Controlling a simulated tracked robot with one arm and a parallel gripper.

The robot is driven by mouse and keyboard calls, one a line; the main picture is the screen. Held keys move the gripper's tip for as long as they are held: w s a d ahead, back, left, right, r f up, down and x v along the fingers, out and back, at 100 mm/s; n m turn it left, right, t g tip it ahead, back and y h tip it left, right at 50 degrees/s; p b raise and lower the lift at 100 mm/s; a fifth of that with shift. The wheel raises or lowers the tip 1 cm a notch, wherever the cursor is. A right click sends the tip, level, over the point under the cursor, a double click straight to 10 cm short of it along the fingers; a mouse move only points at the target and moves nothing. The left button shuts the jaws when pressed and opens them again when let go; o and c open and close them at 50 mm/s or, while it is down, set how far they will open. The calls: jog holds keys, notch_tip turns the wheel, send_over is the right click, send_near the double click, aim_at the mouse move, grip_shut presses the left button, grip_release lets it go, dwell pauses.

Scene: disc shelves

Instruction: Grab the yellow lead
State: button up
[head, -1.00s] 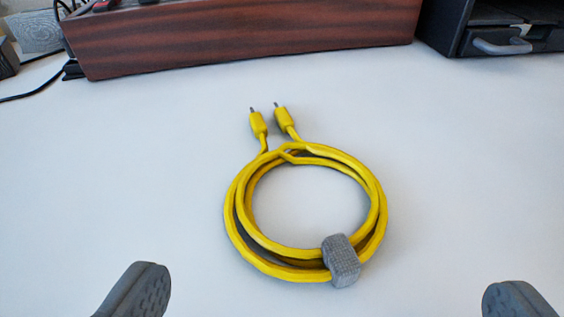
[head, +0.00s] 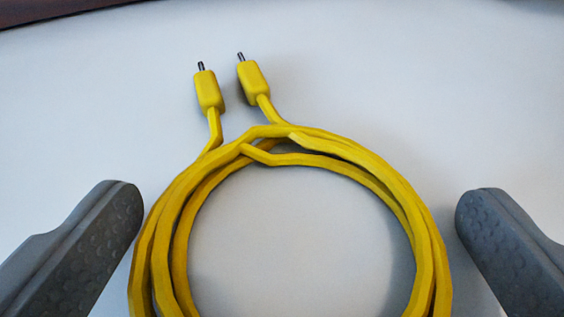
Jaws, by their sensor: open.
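The yellow lead (head: 290,133) lies coiled on the white surface in the middle of the head view. Its two plugs with metal tips point away from me at the top. The near part of the coil is cut off by the bottom edge of the view. My gripper (head: 298,208) is open, with one grey finger on each side of the coil. The left finger's tip is very close to the coil's left side, and the right finger is a little apart from its right side. I cannot tell whether the left finger touches it.
The white surface (head: 420,80) around the lead is clear. A dark brown edge (head: 55,10) shows at the top left, well beyond the plugs.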

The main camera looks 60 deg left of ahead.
jog(key=c, duration=0.7)
jog(key=shift+r, duration=0.1)
